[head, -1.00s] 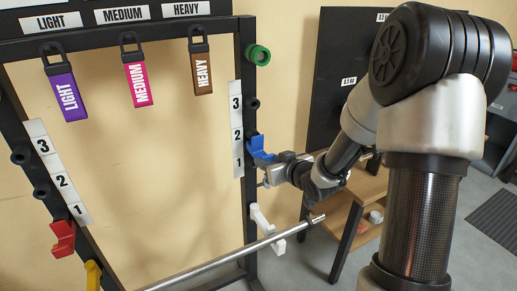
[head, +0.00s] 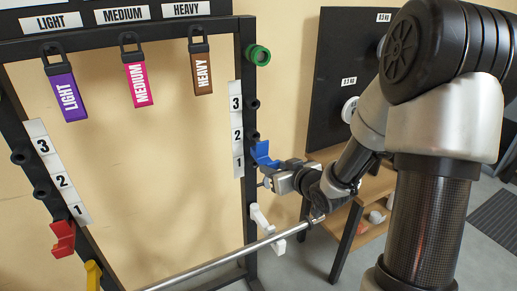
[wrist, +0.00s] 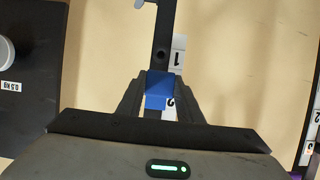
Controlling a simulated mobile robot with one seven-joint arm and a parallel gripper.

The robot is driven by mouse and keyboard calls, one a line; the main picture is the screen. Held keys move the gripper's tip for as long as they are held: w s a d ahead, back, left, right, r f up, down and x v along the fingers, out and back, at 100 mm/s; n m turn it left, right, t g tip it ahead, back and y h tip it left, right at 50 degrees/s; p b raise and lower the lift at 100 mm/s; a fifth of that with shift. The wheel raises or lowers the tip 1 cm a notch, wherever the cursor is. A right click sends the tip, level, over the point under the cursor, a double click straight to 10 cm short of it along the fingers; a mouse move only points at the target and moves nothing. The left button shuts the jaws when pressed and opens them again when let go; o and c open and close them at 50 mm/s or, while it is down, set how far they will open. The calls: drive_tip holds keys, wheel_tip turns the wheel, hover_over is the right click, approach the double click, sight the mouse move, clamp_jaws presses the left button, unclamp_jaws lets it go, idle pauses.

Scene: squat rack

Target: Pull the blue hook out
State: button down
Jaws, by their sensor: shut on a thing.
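The blue hook (head: 262,153) is at the right upright (head: 246,120) of the rack, near the label 1. My gripper (head: 275,174) is shut on the hook from its right side. In the wrist view the blue hook (wrist: 158,86) sits between the two dark fingers, in front of the dark upright (wrist: 163,35). The hook looks tilted in the head view. I cannot tell whether its peg is still inside the upright, because the gripper and the hook's body hide that spot.
A white hook (head: 262,222) is lower on the right upright, near a metal bar (head: 215,262). A green piece (head: 258,55) is above. Red (head: 63,238) and yellow (head: 92,275) hooks are on the left. A wooden shelf (head: 365,195) stands behind my arm.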

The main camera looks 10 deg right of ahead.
drive_tip(key=s+d, duration=0.2)
drive_tip(key=s, duration=0.5)
drive_tip(key=shift+s+d+f, duration=0.15)
drive_tip(key=shift+s+d, duration=0.15)
drive_tip(key=shift+s, duration=0.05)
idle(0.7)
